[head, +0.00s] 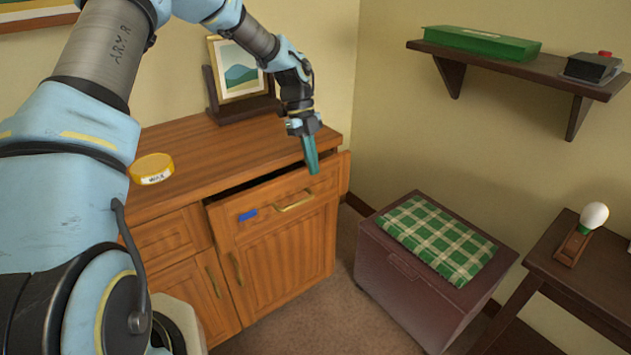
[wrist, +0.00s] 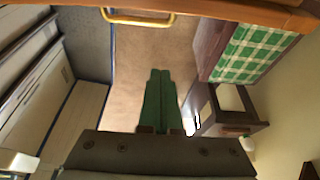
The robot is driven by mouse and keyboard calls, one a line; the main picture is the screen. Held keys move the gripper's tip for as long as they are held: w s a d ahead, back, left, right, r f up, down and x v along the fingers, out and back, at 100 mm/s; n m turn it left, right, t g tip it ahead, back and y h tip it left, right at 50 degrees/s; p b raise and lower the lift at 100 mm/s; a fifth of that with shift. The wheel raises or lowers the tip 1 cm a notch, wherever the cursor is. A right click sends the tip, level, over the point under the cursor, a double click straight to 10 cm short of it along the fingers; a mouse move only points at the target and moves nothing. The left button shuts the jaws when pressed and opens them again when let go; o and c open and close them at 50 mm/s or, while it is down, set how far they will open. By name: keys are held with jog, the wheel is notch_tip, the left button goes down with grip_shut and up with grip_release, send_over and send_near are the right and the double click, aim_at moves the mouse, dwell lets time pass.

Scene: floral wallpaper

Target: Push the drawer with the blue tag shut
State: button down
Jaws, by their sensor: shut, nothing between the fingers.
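The drawer (head: 270,207) with the blue tag (head: 248,215) is the right one in the top row of a wooden cabinet. It stands partly open, with a dark gap behind its front. Its brass handle (head: 294,201) also shows at the top of the wrist view (wrist: 140,18). My gripper (head: 313,170) is shut and empty, its teal fingers pointing down near the right end of the drawer front. In the wrist view the fingers (wrist: 160,72) show over the floor, apart from the handle. I cannot see any contact with the drawer front.
A yellow tin (head: 152,168) and a framed picture (head: 240,72) stand on the cabinet top (head: 190,150). A dark chest (head: 400,285) with a green checked cloth (head: 436,238) stands right of the cabinet. Carpet (head: 320,295) is clear between them. A wall shelf (head: 500,62) is at upper right.

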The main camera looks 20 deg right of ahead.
jog(key=t+y+p, duration=0.2)
jog(key=t+p, duration=0.2)
jog(key=t, duration=0.4)
send_near(273, 186)
jog(key=shift+s+d+f, duration=0.8)
jog(key=shift+s+f, duration=0.3)
jog(key=shift+f, duration=0.45)
jog(key=x, duration=1)
jog(key=shift+w+d, duration=0.1)
jog(key=shift+d, duration=0.05)
jog(key=w, duration=0.2)
jog(key=w+a, duration=0.1)
jog(key=w, duration=0.2)
jog(key=shift+w+p, duration=0.1)
jog(key=shift+p, duration=0.2)
jog(key=shift+r, duration=0.1)
jog(key=shift+r, duration=0.1)
